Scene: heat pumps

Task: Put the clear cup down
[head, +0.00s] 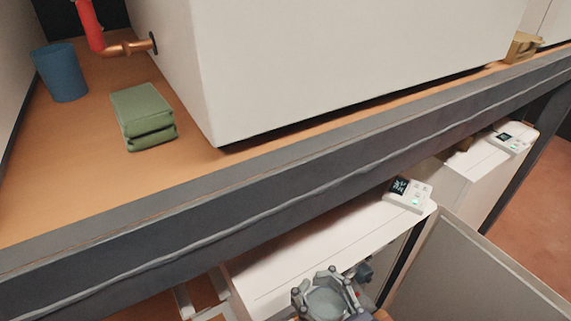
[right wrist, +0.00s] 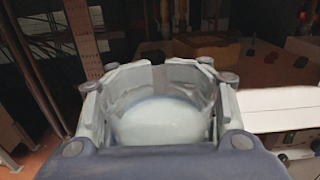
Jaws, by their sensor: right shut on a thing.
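The clear cup (right wrist: 160,118) is between the fingers of my right gripper (right wrist: 158,100), which is shut on it, in the right wrist view. In the head view the right gripper (head: 328,290) shows at the bottom edge, with the cup (head: 327,302) between its fingers. It is in front of a white unit (head: 300,255) below the shelf; I cannot tell whether the cup touches anything beneath it. My left gripper is not in view.
An orange-brown shelf (head: 60,180) with a dark metal edge (head: 200,225) crosses above. On it stand a blue cup (head: 60,72), folded green cloth (head: 143,116) and a large white box (head: 330,60). A small controller (head: 408,194) lies on the white unit. A grey panel (head: 480,275) is at lower right.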

